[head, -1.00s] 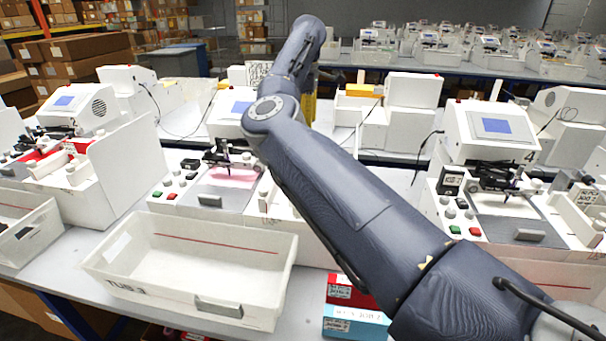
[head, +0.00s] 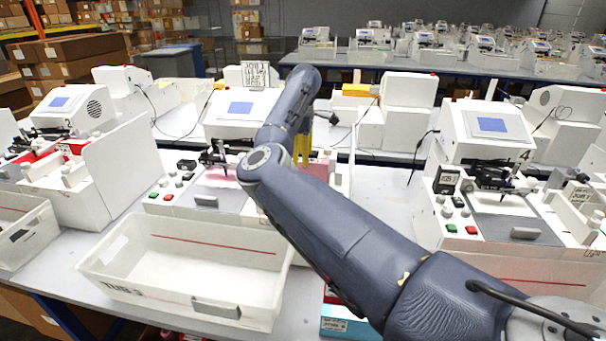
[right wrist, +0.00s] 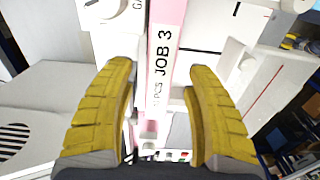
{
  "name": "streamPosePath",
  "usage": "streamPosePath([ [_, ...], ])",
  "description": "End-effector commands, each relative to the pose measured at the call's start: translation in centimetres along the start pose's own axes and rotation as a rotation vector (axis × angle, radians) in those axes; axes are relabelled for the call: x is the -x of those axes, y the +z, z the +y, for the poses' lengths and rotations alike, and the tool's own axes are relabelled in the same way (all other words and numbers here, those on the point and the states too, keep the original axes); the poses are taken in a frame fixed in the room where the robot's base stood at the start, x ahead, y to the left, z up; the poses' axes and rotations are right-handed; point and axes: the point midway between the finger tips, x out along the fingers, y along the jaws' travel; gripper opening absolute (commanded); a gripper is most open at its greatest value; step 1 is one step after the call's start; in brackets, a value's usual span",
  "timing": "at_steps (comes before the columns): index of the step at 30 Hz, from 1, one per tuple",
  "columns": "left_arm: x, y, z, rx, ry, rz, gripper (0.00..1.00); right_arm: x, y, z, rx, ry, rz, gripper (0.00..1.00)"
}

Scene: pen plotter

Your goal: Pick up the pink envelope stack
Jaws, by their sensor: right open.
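The pink envelope stack (right wrist: 161,62) shows in the right wrist view as a long narrow block with pink edges, lettered "JOB 3". It runs from the top edge down between the yellow fingers of my right gripper (right wrist: 160,72). The fingers are open, one on each side, and I cannot tell whether they touch it. In the head view the right gripper (head: 302,148) points down at the right side of the middle plotter (head: 237,128). My arm hides much of that spot, and I cannot make out the stack there. My left gripper is not in view.
An open white tub (head: 190,262) stands in front of the middle plotter and looks empty. A blue box (head: 348,322) lies beside it, partly under my arm. Other plotters stand left and right (head: 490,125). The grey table between the middle and right plotters is bare.

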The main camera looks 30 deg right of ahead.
Motion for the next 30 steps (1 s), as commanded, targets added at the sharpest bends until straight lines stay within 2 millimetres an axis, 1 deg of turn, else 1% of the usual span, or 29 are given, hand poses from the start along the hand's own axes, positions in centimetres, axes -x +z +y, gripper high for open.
streamPosePath([
  [1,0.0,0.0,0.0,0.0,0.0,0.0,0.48,-0.8,0.1,0.0,0.001,-0.001,-0.002,0.54],
  [3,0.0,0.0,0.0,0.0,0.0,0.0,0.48,-1.5,0.1,0.0,0.0,0.0,-0.002,0.54],
  [7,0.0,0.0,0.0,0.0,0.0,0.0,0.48,-2.4,0.1,0.0,0.0,0.0,-0.001,0.54],
  [16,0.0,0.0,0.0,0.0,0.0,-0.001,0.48,-2.7,0.0,0.1,0.0,0.001,0.0,0.54],
  [17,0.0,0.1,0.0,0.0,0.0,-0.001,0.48,-2.7,0.0,0.0,0.0,0.001,0.0,0.56],
  [30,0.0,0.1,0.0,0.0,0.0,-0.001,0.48,-2.7,0.0,0.0,0.0,0.001,0.0,0.05],
])
